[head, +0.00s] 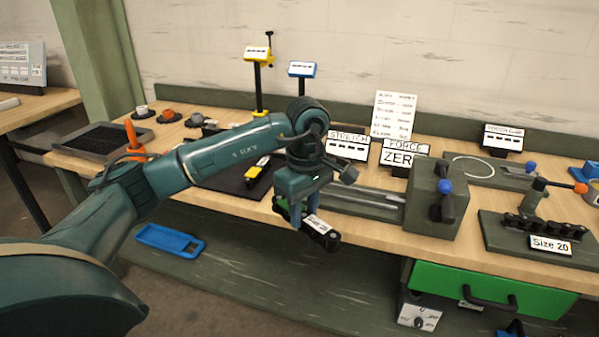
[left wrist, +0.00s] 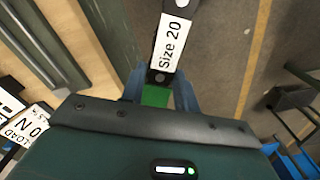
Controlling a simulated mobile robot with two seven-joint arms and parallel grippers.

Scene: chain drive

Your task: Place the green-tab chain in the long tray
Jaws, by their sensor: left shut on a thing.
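My left gripper (head: 305,214) is shut on a dark chain (head: 322,238) with a white "Size 20" label. A green tab (head: 281,206) shows beside the fingers. The held chain hangs in the air just off the bench's front edge. In the left wrist view, the chain's label (left wrist: 168,42) reads "Size 20", and the green tab (left wrist: 155,97) is between the blue fingertips. I cannot tell which thing is the long tray; a dark flat tray or mat (head: 228,178) lies on the bench behind my arm, partly hidden. My right gripper is not in view.
A grey stretch fixture (head: 428,210) with a long rail stands right of the gripper. Another "Size 20" chain (head: 535,226) sits on a dark stand at right. A green drawer (head: 490,290) juts out below. A blue shallow tray (head: 170,240) lies on the lower shelf.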

